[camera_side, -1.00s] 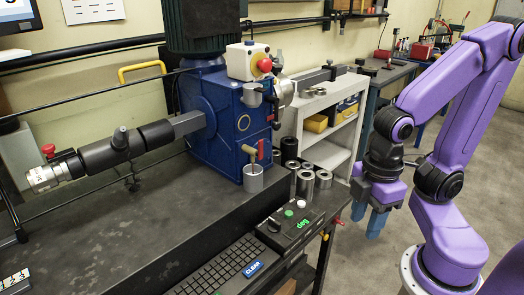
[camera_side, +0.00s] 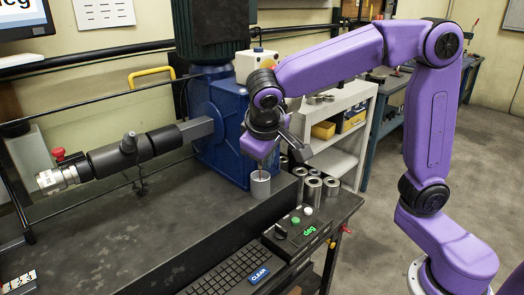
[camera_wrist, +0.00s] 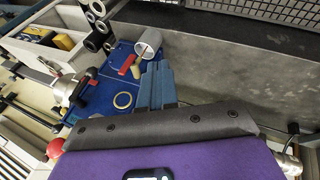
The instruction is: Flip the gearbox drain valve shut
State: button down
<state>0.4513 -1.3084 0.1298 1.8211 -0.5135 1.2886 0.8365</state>
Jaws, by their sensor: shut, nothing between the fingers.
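The blue gearbox (camera_side: 207,125) stands on the dark bench; its front face also shows in the wrist view (camera_wrist: 107,88). In the wrist view the drain valve has a red lever (camera_wrist: 128,64) beside a small brass-coloured part (camera_wrist: 136,71). A grey cup (camera_wrist: 149,41) is close by the valve; in the side view the cup (camera_side: 260,185) sits below my wrist. My gripper (camera_wrist: 160,68) has its blue fingers together and empty, just right of the valve in the wrist view. I cannot tell whether they touch it. My arm hides the valve in the side view.
Several metal rings (camera_side: 313,188) stand right of the cup. A control box (camera_side: 296,228) and a keyboard (camera_side: 232,272) are at the bench front. A long dark shaft tool (camera_side: 125,153) extends left from the gearbox.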

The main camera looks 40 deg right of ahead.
jog(key=w+r+m+h, duration=0.1)
jog(key=w+r+m, duration=0.1)
jog(key=w, duration=0.4)
jog(key=shift+a+r+m+t+h, duration=0.15)
jog(key=shift+r+m+t+h, duration=0.2)
jog(key=shift+m, duration=0.45)
jog(key=shift+f, duration=0.15)
jog(key=w+d+f, duration=0.3)
jog(key=d+f, duration=0.5)
jog(key=shift+w+d, duration=0.3)
jog(key=shift+d, duration=0.05)
jog(key=shift+d, duration=0.1)
